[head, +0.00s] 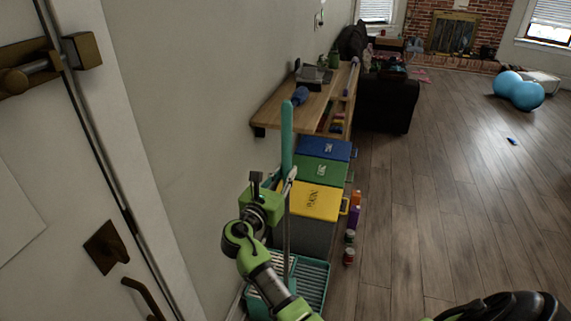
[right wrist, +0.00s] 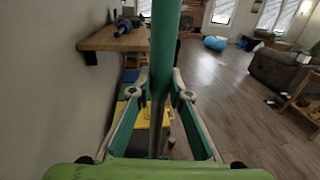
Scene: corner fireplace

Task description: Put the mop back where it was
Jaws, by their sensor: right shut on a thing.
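The mop's teal handle (head: 287,135) stands near upright beside the left wall in the head view. Its thinner metal shaft runs down below my right gripper (head: 288,183). In the right wrist view the handle (right wrist: 165,45) passes between the two fingers of my right gripper (right wrist: 160,95), which is shut on it. A teal slatted rack or tray (head: 312,283) is on the floor around the shaft's lower end, partly behind my arm. The mop's head is hidden, so I cannot tell whether it touches the rack. My left gripper is not in view.
A wooden wall shelf (head: 292,108) holds a blue bottle (head: 300,95). Below it stand bins with blue, green and yellow (head: 315,201) lids, and small bottles and cans (head: 349,256) on the floor. A white door (head: 60,200) is at left. Wood floor (head: 440,190) at right is mostly clear.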

